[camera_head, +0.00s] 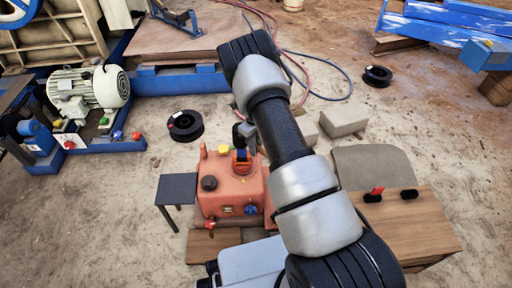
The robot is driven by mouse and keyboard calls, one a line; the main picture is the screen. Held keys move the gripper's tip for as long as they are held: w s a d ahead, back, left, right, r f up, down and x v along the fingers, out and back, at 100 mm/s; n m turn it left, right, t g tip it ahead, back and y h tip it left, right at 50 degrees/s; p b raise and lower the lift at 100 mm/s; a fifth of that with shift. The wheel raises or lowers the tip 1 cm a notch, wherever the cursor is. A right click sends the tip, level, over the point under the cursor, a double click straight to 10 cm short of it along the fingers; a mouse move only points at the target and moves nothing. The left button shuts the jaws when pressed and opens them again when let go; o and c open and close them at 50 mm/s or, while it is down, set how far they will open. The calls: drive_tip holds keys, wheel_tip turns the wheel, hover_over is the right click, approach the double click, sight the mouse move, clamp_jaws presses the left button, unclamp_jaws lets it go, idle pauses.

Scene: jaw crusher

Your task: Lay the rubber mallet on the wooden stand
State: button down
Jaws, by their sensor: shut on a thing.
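My gripper (247,131) is small in view at the end of my arm, above the back of the orange-red box. It is shut on a dark piece, which I take to be the rubber mallet (238,136). Its shape is unclear, and my arm hides part of that area. The wooden stand (425,229) is the brown plank-topped table at the lower right, well away from my gripper. A black piece with a red upright part (376,192) and another black piece (409,194) lie near its back edge.
The orange-red box (220,184) has knobs on top and front. A small dark table (177,188) stands left of it. Pale blocks (344,119) lie behind my arm. A motor (90,90) on a blue frame is at left. Black reels (185,126) and hoses lie on the dirt floor.

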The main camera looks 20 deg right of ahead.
drive_tip(key=shift+r+p, duration=0.35)
drive_tip(key=shift+r, duration=0.95)
drive_tip(key=shift+r, duration=0.1)
